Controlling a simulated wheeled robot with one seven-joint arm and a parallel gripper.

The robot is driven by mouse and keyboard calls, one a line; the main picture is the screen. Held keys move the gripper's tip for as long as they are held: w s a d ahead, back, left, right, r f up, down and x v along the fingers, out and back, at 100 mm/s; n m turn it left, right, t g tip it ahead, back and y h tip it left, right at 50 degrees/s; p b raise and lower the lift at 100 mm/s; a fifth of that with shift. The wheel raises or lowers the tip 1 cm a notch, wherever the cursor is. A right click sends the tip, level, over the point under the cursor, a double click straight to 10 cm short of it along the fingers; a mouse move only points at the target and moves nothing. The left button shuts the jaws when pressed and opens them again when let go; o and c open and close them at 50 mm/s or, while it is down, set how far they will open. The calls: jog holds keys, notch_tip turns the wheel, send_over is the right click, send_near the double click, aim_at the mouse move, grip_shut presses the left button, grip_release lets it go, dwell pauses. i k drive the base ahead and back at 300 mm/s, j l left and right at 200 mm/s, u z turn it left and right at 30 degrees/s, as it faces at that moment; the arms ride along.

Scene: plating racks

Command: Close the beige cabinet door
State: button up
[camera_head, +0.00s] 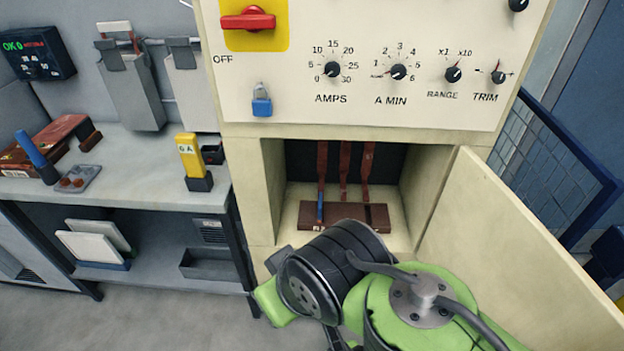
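The beige cabinet door (515,250) stands wide open, swung outward from the right side of the cabinet opening. Its lower right part runs out of the picture. The beige cabinet (262,190) has an open lower compartment with reddish-brown straps (343,170) hanging above a dark red block (345,215). My green and black arm is in front of the opening, to the left of the door, and covers part of the door's lower area. I cannot make out my gripper's fingers.
The cabinet's upper panel carries a red switch (248,19), several knobs and a blue padlock (262,104). A grey workbench (140,180) with tools stands at the left. A dark blue mesh barrier (560,150) stands behind the door at the right. Open floor (150,325) shows at lower left.

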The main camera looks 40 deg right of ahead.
aim_at(517, 273)
jog(key=z, duration=1)
jog(key=k+u, duration=0.15)
jog(key=k, duration=0.35)
jog(key=k+l+u, duration=0.2)
jog(key=k+l, duration=0.2)
jog(key=k+l+u, duration=0.15)
jog(key=k+l, duration=0.15)
jog(key=k, duration=0.25)
jog(key=l+u, duration=0.1)
jog(key=l, duration=0.3)
jog(key=k+l, duration=0.15)
jog(key=l, duration=0.2)
jog(key=k+l+u, duration=0.15)
jog(key=l, duration=0.25)
jog(key=l+u, duration=0.1)
jog(key=l, duration=0.25)
jog(key=k+l, duration=0.15)
jog(key=l, duration=0.25)
jog(key=l+u, duration=0.2)
jog(key=l, duration=0.45)
jog(key=k+u, duration=0.15)
jog(key=u, duration=0.35)
jog(key=k+u, duration=0.1)
jog(key=u, duration=0.35)
jog(key=k+j+u, duration=0.1)
jog(key=u, duration=0.4)
jog(key=j, duration=0.1)
